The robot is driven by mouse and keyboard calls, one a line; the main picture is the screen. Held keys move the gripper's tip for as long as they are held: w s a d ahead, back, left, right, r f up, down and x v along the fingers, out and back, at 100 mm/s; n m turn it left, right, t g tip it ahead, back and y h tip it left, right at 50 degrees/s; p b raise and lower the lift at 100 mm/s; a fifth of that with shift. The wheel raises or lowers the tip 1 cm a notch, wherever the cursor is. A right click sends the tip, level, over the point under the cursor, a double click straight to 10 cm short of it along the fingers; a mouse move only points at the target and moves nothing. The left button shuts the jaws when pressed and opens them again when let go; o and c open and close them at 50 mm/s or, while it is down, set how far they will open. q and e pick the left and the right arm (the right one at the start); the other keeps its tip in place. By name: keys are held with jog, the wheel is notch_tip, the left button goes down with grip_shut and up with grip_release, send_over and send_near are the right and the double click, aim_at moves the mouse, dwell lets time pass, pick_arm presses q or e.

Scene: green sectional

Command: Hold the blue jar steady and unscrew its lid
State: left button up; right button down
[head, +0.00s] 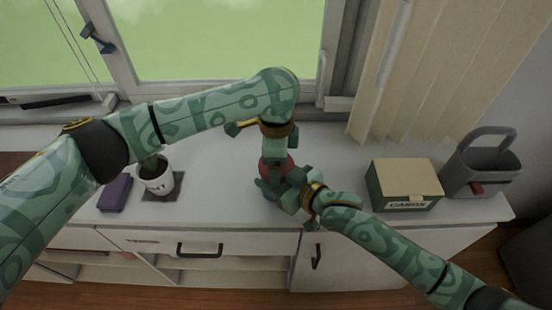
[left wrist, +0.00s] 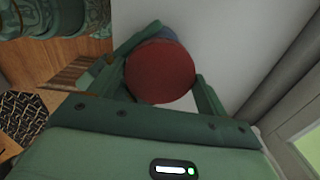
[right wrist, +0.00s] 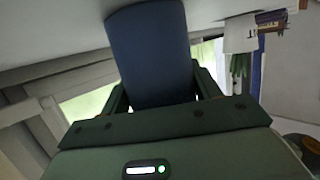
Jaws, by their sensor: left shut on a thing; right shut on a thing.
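The red lid (left wrist: 160,72) fills the space between the fingers of my left gripper (left wrist: 160,88) in the left wrist view, and a sliver of the blue jar (left wrist: 166,34) shows behind it. In the head view the lid (head: 291,167) peeks out under my left gripper (head: 276,165), which points down from above. My right gripper (head: 277,188) comes in low from the right and is shut on the jar's side. The right wrist view shows the dark blue jar (right wrist: 150,55) between its fingers. In the head view my grippers hide the jar, so whether it touches the white cabinet top (head: 230,200) cannot be told.
On the left are a potted plant in a white pot (head: 157,181) and a purple box (head: 115,194). On the right are a green and tan box (head: 404,185) and a grey caddy (head: 482,172). A window and curtain (head: 425,70) stand behind. Cabinet top between plant and grippers is clear.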

pick_arm(q)
jog(key=shift+r, duration=0.15)
jog(key=shift+r, duration=1)
jog(key=shift+r, duration=2)
pick_arm(e)
jog(key=shift+c, duration=1.3)
grip_release()
jog(key=p+v, duration=0.2)
jog(key=v, duration=0.9)
pick_arm(q)
jog(key=shift+s+r, duration=0.1)
jog(key=shift+r, duration=1.35)
pick_arm(e)
jog(key=shift+s+d+r, duration=0.2)
jog(key=shift+s+d, duration=0.1)
jog(key=shift+d, duration=0.05)
